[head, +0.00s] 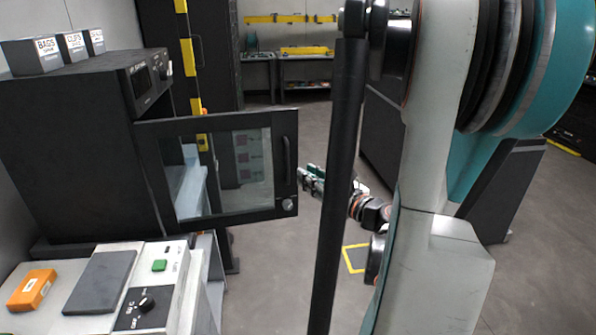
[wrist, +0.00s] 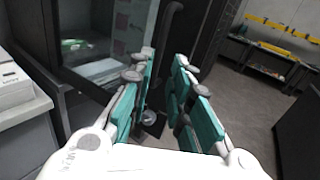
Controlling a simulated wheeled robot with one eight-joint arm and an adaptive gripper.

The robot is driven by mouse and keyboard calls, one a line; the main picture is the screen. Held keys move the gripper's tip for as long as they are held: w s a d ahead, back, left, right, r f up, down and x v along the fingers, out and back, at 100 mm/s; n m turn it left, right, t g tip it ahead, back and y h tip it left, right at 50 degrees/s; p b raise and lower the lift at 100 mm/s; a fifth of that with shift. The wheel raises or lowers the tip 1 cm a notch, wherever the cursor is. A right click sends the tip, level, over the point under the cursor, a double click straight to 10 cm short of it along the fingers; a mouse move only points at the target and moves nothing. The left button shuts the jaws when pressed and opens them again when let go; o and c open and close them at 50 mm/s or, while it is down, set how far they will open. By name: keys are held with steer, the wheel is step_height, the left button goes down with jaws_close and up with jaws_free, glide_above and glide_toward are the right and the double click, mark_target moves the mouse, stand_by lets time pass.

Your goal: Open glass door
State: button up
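The glass door (head: 216,166) has a black frame and a clear pane. It stands swung out from the front of the black cabinet (head: 65,150) at the left. A dark upright bar handle (head: 287,155) is near its free edge, with a round silver knob below. My gripper (head: 306,176) is just right of that edge in the head view, partly hidden by my arm. In the wrist view, my gripper (wrist: 166,57) has its teal fingers apart and empty. The handle (wrist: 168,30) appears in line with the gap, seemingly beyond the fingertips; contact is not visible.
A control panel (head: 150,290) with a green button and black knob stands in front of the cabinet, near an orange box (head: 32,290). Small labelled boxes (head: 35,55) sit on the cabinet. Open grey floor (head: 285,265) lies right of the door. A workbench (head: 305,70) is far back.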

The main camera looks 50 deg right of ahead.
steer(key=shift+s+a, duration=0.15)
steer(key=shift+s, duration=1.2)
